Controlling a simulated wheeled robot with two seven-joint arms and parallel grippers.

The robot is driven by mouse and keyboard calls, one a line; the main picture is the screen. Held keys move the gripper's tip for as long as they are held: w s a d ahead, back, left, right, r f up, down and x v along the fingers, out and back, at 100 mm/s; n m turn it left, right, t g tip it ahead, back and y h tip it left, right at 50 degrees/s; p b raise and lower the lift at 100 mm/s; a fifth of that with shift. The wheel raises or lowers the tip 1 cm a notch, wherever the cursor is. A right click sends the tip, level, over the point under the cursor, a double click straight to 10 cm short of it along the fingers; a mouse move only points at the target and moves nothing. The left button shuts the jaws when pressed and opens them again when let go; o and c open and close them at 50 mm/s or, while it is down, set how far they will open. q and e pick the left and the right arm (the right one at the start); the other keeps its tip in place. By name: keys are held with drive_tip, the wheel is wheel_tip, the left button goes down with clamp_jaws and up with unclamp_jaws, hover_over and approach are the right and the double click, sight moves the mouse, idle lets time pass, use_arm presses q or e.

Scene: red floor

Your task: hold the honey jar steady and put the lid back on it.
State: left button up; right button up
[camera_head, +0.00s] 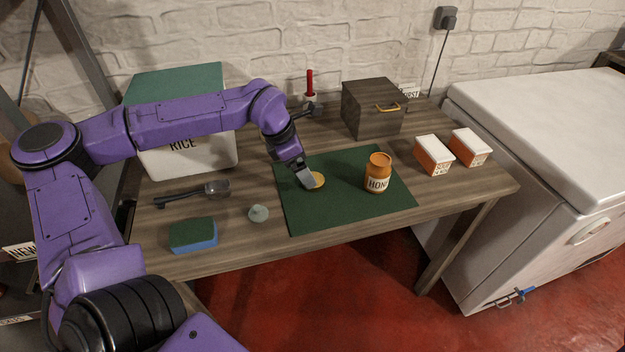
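The honey jar (377,174) is orange with a white label and stands upright on the right part of a dark green mat (345,212). A round golden-yellow lid (319,180) is on the mat to the left of the jar. My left gripper (309,183) reaches down from the left, its grey fingers at the lid's left edge and partly covering it. Whether the fingers are closed on the lid cannot be made out. No gripper is at the jar. My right gripper is out of view.
A green-lidded rice box (187,155), a scoop (192,193), a sponge (193,235) and a small pale object (258,213) are on the left. A wooden box (371,110) stands behind the mat.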

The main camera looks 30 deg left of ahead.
use_arm(q)
drive_tip(key=x, duration=0.4)
drive_tip(key=shift+w+f, duration=0.2)
drive_tip(key=shift+f, duration=0.1)
drive_tip(key=c, duration=1.1)
